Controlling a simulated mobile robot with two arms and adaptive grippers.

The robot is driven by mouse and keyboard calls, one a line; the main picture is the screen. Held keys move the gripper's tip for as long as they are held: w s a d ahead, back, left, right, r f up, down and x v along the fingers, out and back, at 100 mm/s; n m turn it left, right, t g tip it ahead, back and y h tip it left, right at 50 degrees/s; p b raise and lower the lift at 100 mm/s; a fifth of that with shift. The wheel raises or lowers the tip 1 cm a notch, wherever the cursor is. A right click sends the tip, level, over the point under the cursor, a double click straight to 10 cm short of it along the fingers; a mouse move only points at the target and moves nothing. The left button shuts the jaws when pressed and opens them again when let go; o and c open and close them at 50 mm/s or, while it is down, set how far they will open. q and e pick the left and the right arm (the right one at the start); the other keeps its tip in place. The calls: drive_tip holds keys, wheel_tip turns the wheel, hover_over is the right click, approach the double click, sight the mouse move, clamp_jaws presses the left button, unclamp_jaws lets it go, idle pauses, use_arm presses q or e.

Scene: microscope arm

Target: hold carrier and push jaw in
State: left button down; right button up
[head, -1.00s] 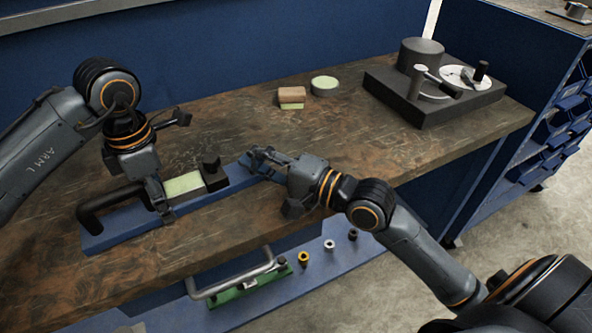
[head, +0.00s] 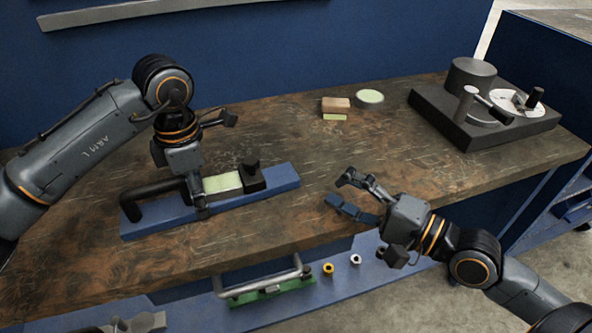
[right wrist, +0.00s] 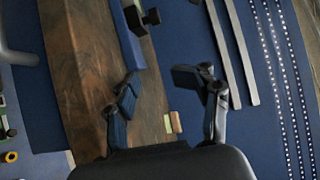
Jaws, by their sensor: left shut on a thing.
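The blue carrier (head: 280,181) lies on the bench top with a black handle (head: 150,197) at its left end. A pale green block (head: 222,186) sits on it, and the black jaw (head: 251,177) stands just right of the block, seemingly against it. My left gripper (head: 201,205) is shut on the carrier beside the block; its fingertips are partly hidden. My right gripper (head: 345,193) is open and empty, to the right of the carrier and apart from it. In the right wrist view the carrier (right wrist: 124,42) and jaw (right wrist: 136,20) show beyond its spread fingers (right wrist: 165,95).
A brown-and-green block (head: 336,105) and a round green-topped disc (head: 370,97) lie farther back. A dark device with a cylinder (head: 470,75) stands at the back right. Below the bench front, a green piece with a grey handle (head: 270,290) rests on a blue shelf (head: 200,312).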

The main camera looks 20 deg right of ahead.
sight(258, 163)
drive_tip(key=shift+w+d+m, duration=0.25)
drive_tip(key=shift+w+m, duration=0.1)
drive_tip(key=shift+m, duration=0.25)
drive_tip(key=w+m, duration=0.1)
drive_tip(key=m, duration=0.3)
drive_tip(key=w+m, duration=0.1)
drive_tip(key=m, duration=0.2)
drive_tip(key=shift+w+d+f+g, duration=0.2)
drive_tip(key=shift+w+f+g, duration=0.1)
drive_tip(key=shift+w+f, duration=0.05)
drive_tip(key=a+m+y, duration=0.1)
drive_tip(key=m, duration=0.1)
drive_tip(key=a+r+m+g, duration=0.1)
drive_tip(key=m, duration=0.1)
drive_tip(key=a+m+g+y, duration=0.1)
drive_tip(key=a+m, duration=0.1)
drive_tip(key=shift+w+r+y, duration=0.2)
drive_tip(key=shift+w+y, duration=0.1)
drive_tip(key=shift+a+r+y, duration=0.15)
drive_tip(key=shift+a+y, duration=0.15)
drive_tip(key=shift+a, duration=0.05)
drive_tip(key=shift+a+m+g, duration=0.25)
drive_tip(key=shift+m+g, duration=0.05)
drive_tip(key=x, duration=1.1)
drive_tip(key=shift+w+a, duration=0.2)
drive_tip(key=shift+a, duration=0.05)
drive_tip(key=shift+c, duration=0.2)
clamp_jaws()
